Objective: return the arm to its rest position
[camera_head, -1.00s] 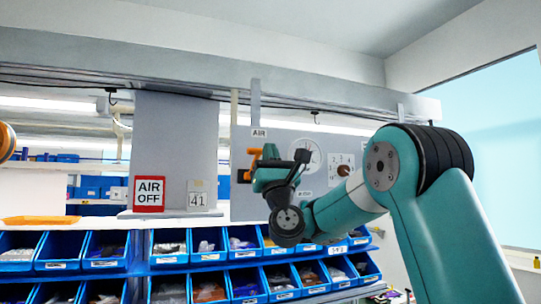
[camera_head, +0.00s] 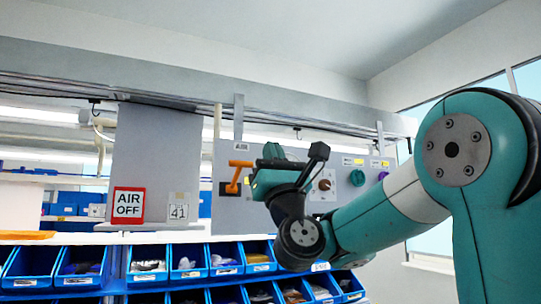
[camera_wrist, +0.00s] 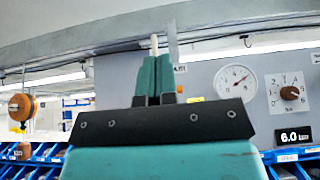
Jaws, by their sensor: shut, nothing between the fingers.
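My gripper (camera_wrist: 155,75) points up and forward in the wrist view, its two teal fingers together and empty. In the head view my gripper (camera_head: 275,180) is in front of the grey panel (camera_head: 228,150), just right of the orange lever (camera_head: 238,175) on its dark base. There it covers part of the panel, including most of the gauge. In the wrist view the round white gauge (camera_wrist: 235,82) and the brown rotary knob (camera_wrist: 289,93) on its numbered plate are right of the fingers. A bit of orange shows beside the right finger.
A grey board stands on the left, with an AIR OFF sign (camera_head: 128,205) and a 41 card (camera_head: 179,207) in front. Blue bins (camera_head: 145,265) with parts line the shelf below. An orange and brown reel (camera_wrist: 22,107) hangs at left in the wrist view. Open space lies above.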

